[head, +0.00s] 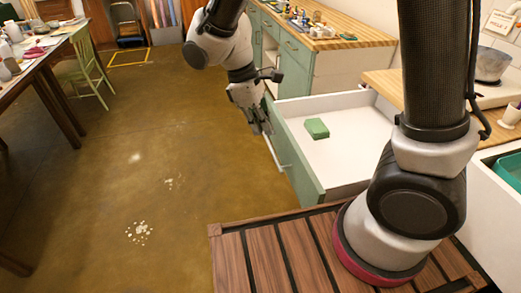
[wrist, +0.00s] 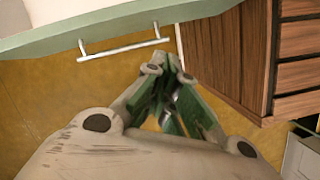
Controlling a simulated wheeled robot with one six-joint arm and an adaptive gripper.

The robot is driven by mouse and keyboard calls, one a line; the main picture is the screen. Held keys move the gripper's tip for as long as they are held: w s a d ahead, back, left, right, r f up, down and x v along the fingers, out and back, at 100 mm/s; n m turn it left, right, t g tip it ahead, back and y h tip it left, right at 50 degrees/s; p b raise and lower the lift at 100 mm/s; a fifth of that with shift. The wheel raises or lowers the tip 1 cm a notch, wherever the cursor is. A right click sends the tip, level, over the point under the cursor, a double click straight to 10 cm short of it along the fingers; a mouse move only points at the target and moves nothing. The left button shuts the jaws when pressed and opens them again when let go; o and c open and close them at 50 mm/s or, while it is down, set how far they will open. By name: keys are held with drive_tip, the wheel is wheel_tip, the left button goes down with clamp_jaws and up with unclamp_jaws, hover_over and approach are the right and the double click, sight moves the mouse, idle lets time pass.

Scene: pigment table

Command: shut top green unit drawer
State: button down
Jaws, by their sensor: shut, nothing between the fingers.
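The top green unit drawer is pulled far out, with its green front (head: 301,163) facing left and its white inside (head: 345,150) showing. A small green block (head: 317,128) lies in it. In the wrist view the drawer front (wrist: 110,22) runs along the top, with its metal bar handle (wrist: 122,47) below the edge. My gripper (head: 262,127) is shut and empty, pointing down just outside the drawer front, near its far end. Its fingertips show in the wrist view (wrist: 168,65), right of the handle. I cannot tell if they touch the front.
Behind the drawer, a green unit with a wooden top (head: 318,38) carries small bottles and jars. A green chair (head: 85,70) and a dark table (head: 40,60) stand at far left. The brown floor (head: 140,170) left of the drawer is clear except for pale spots.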

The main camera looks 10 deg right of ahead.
drive_tip(key=w+a+f+n+t, duration=0.1)
drive_tip(key=w+a+f+n, duration=0.3)
drive_tip(key=w+a+n, duration=0.15)
drive_tip(key=d+f, duration=0.6)
drive_tip(key=f, duration=0.3)
drive_tip(key=shift+d+f, duration=0.2)
drive_tip(key=shift+f, duration=0.15)
